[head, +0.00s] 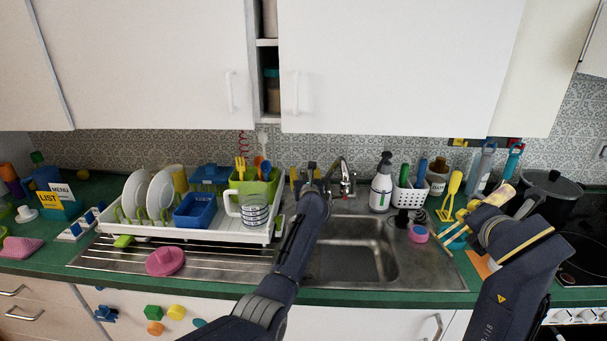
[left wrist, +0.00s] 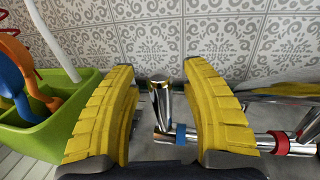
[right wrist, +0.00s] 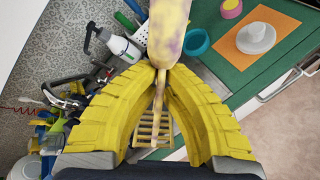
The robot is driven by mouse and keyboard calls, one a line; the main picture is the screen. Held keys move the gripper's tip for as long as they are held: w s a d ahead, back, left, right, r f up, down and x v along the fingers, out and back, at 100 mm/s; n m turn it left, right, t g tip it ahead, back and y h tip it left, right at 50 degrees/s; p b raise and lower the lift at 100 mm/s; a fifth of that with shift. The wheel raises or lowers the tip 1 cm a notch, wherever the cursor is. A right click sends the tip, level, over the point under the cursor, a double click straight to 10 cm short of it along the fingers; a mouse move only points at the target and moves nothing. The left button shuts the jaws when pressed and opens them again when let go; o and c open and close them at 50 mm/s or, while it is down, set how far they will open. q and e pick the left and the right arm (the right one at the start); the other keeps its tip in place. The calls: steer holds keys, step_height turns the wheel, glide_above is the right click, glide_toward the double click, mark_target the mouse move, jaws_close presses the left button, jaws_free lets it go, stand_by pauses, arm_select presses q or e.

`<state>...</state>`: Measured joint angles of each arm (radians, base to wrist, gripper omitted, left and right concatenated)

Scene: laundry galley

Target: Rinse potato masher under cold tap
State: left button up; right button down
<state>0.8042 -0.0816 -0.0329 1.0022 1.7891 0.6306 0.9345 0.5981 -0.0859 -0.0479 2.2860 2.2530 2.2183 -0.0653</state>
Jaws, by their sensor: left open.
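The tap (head: 345,178) is chrome and stands behind the sink. In the left wrist view its chrome post (left wrist: 161,103), close to a blue-ringed pipe (left wrist: 182,137), stands between the open fingers of my left gripper (left wrist: 162,72), with gaps on both sides. A red ring (left wrist: 279,143) marks the pipe farther right. My right gripper (right wrist: 157,76) is closed around the potato masher, whose pale yellow handle (right wrist: 170,28) has purple stains. Its slotted head (right wrist: 153,128) shows between the fingers. In the head view my right gripper (head: 476,207) is right of the sink.
The sink basin (head: 383,262) is clear. A dish rack (head: 150,229) with plates stands left, with a green utensil holder (left wrist: 55,105) close to my left gripper. A soap bottle (head: 381,187), white basket (head: 408,196) and teal bowl (right wrist: 196,41) stand right of the basin.

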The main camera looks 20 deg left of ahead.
arm_select(q)
steer(key=shift+c, duration=0.4)
jaws_close()
